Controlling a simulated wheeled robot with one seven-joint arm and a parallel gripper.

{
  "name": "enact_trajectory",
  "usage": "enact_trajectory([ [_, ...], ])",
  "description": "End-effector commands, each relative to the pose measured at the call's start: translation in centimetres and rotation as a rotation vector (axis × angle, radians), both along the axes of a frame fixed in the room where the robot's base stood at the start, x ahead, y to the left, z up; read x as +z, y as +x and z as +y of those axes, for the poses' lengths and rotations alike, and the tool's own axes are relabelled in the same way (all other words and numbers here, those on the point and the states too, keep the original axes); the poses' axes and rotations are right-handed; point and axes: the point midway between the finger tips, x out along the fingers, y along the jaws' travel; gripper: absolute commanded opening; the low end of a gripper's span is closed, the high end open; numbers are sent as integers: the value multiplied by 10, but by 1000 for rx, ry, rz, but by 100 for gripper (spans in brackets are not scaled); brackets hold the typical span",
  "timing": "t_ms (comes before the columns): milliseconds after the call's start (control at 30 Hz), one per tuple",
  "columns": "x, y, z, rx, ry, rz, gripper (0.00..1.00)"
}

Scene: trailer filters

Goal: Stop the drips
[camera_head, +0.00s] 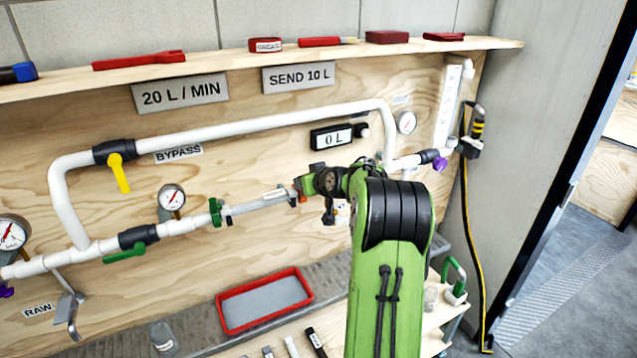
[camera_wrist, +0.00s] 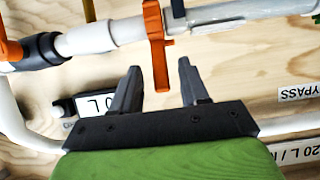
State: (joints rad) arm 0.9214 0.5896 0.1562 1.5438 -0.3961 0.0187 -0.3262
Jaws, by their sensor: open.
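The white pipe line (camera_head: 185,225) runs along the plywood wall. A green clamp or collar (camera_head: 215,212) sits on it left of a pale straight section (camera_head: 262,203). In the wrist view an orange clamp-like piece (camera_wrist: 156,45) is around the white pipe (camera_wrist: 110,36), its tail hanging between my fingers. My gripper (camera_wrist: 158,82) is open around that tail, with gaps at both sides. In the head view my gripper (camera_head: 302,186) is at the right end of the straight section, partly hidden by my arm. An orange lever (camera_wrist: 8,45) is beside it. No drips are visible.
A red-rimmed tray (camera_head: 228,322) lies on the bench below. The bypass valve has a yellow handle (camera_head: 119,172); a lower valve has a green handle (camera_head: 124,253). The display (camera_head: 333,138) reads 0 L. Tools lie on the top shelf (camera_head: 225,59).

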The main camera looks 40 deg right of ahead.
Motion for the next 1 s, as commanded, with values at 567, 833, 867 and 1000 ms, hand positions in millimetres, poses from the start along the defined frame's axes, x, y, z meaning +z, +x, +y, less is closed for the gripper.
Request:
enact_trajectory([
  [567,59,-107,31,-1,-1,-1,45],
  [833,59,-108,32,0,0,-1,45],
  [867,59,-108,32,0,0,-1,45],
  [1000,59,-108,31,0,0,-1,45],
])
